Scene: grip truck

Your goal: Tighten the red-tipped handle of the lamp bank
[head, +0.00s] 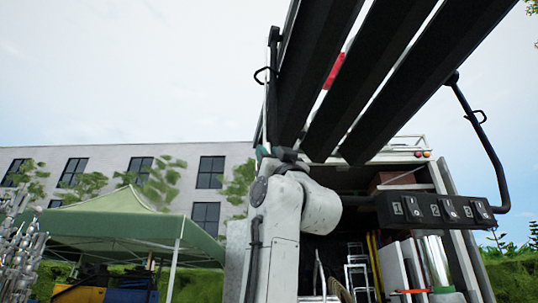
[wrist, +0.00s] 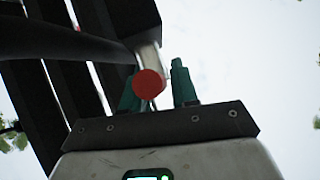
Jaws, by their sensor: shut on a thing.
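The lamp bank (head: 372,85) is a set of long black panels that fills the upper right of the head view; its dark panels also show at the left of the wrist view (wrist: 75,85). The red-tipped handle (wrist: 149,84) shows in the wrist view as a round red end on a pale metal shaft. My gripper (wrist: 156,78) has its green fingers on either side of the handle and is shut on it. In the head view my gripper is mostly hidden behind my white arm, below the lamp bank's left edge.
A black box with several switches (head: 440,210) hangs right of my arm, beside a bent black frame tube (head: 483,130). An open truck (head: 395,170) with ladders stands behind. A green canopy tent (head: 110,222) is at left. Open sky lies at upper left.

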